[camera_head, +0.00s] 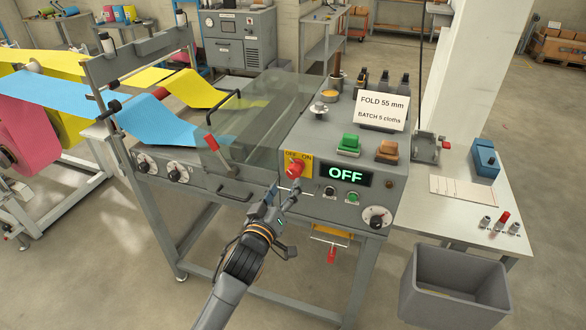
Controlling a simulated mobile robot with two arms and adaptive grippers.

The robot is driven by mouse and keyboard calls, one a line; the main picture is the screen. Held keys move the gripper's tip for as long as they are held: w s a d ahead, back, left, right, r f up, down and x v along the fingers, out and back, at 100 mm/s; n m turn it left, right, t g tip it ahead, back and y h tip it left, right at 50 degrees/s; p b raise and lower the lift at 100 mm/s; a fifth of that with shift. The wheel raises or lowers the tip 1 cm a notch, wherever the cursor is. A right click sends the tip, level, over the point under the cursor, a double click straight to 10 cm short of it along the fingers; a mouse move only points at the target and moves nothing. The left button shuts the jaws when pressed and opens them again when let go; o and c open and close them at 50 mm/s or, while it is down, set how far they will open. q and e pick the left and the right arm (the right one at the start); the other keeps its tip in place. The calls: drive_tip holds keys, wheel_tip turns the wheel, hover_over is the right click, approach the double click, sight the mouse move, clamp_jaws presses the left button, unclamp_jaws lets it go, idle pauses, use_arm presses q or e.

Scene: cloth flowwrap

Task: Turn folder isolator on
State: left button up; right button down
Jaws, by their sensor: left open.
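The folder isolator is a red rotary knob (293,169) on a yellow plate marked OFF and ON, on the sloped front of the grey folder (240,182). A display (346,175) to its right reads OFF in green letters. My left gripper (285,190) is open just below and in front of the knob. Its fingers point up toward the knob; I cannot tell whether they touch it. The knob's exact pointer direction is too small to read. My right gripper is not in view.
Small buttons (352,197) and a dial (376,217) lie right of the isolator. Green (349,142) and orange (388,150) rocker controls sit above. A grey bin (455,285) stands on the floor at right.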

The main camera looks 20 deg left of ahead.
sight(292, 174)
use_arm(q)
drive_tip(key=w+p, duration=0.1)
drive_tip(key=w, duration=0.5)
drive_tip(key=shift+w+d, duration=0.1)
drive_tip(key=shift+w, duration=0.65)
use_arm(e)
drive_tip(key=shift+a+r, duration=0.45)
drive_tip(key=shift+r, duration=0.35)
use_arm(q)
drive_tip(key=c, duration=1.2)
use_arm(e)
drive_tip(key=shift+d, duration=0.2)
